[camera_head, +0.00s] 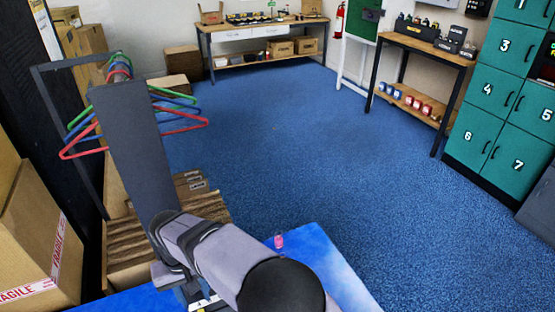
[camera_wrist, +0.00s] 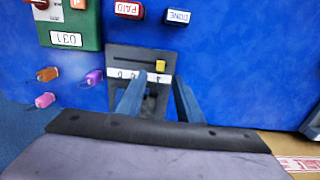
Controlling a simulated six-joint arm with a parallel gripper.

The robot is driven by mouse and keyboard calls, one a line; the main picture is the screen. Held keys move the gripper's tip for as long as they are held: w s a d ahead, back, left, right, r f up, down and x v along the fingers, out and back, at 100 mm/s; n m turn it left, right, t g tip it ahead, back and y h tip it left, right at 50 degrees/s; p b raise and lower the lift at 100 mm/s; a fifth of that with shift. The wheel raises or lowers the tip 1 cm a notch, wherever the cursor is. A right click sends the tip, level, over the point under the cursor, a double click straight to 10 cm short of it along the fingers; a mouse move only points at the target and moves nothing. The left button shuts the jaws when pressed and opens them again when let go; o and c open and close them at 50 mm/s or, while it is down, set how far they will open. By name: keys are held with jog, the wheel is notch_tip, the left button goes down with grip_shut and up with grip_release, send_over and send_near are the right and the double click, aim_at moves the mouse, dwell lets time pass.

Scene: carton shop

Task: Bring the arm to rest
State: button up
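My gripper (camera_wrist: 158,82) shows in the wrist view with its two blue-grey fingers apart and nothing between them. It is over a grey panel device (camera_wrist: 118,58) with a yellow knob (camera_wrist: 160,65) and a white marked strip, lying on the blue table top (camera_wrist: 235,75). Whether the fingertips touch the device cannot be told. In the head view my arm reaches down over the blue table top (camera_head: 335,268), and the arm hides my gripper there.
A green box (camera_wrist: 72,18) marked 031, PAID (camera_wrist: 128,9) and DONE (camera_wrist: 178,16) blocks, and orange and pink small items (camera_wrist: 45,100) lie near the gripper. Hangers (camera_head: 185,120) on a rack and cartons (camera_head: 35,240) stand left. The blue floor (camera_head: 300,150) beyond is clear.

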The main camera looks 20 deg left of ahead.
jog(key=w+d+r+m+p, duration=0.1)
jog(key=w+d+r+m, duration=0.2)
jog(key=d, duration=0.6)
jog(key=w+d+r+p, duration=0.15)
jog(key=w+d, duration=0.35)
jog(key=d, duration=0.5)
jog(key=w+d+r+m, duration=0.2)
jog(key=w+d+r, duration=0.15)
jog(key=d, duration=0.55)
jog(key=s+d+m+p, duration=0.1)
jog(key=s+d, duration=0.4)
jog(key=d, duration=0.5)
jog(key=s+d+m+p, duration=0.1)
jog(key=s+d+m, duration=0.2)
jog(key=d, duration=0.7)
jog(key=shift+s+r, duration=0.25)
jog(key=shift+s, duration=0.9)
